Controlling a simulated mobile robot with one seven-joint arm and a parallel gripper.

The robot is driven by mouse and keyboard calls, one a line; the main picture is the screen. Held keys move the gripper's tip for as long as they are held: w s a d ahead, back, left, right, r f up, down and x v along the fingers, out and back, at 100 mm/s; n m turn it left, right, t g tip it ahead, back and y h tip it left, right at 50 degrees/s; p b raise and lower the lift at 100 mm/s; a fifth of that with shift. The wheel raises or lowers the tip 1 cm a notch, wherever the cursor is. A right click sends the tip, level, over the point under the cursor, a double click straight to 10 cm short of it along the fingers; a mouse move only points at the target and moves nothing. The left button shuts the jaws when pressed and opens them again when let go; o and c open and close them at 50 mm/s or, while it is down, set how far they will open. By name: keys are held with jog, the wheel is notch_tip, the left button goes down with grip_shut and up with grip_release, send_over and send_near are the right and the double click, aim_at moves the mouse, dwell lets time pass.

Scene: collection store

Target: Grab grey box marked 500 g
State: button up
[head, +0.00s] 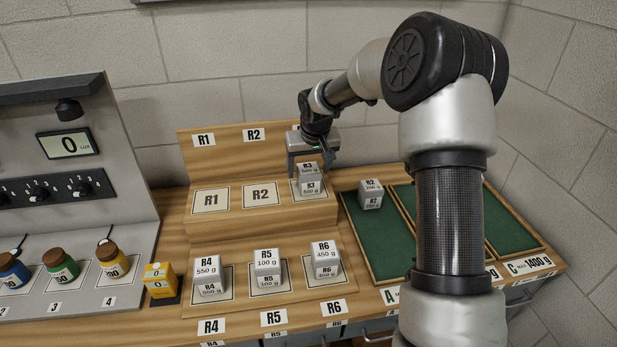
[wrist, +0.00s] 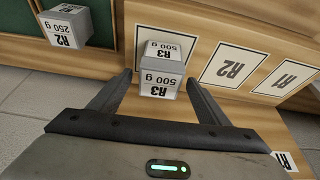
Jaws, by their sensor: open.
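The grey box marked R3 500 g (head: 309,184) stands on the upper wooden step, on the square to the right of R2. It also shows in the wrist view (wrist: 162,76), with its label upside down. My gripper (head: 305,158) is over and behind this box in the head view. In the wrist view my gripper (wrist: 158,85) is open, with one finger on either side of the box's near part. I see a gap at each side, and the fingers do not appear to touch the box.
Grey box R2 (head: 371,194) stands in the green tray (head: 385,262) to the right. Boxes R4 (head: 208,275), R5 (head: 267,267) and R6 (head: 325,258) stand on the lower step. Upper squares R1 (head: 211,201) and R2 are empty. A panel with coloured jars (head: 62,265) is at left.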

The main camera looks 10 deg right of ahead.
jog(key=shift+w+f, duration=0.2)
jog(key=shift+f, duration=0.3)
jog(key=c, duration=1.4)
jog(key=shift+o, duration=0.2)
jog(key=shift+r, duration=0.2)
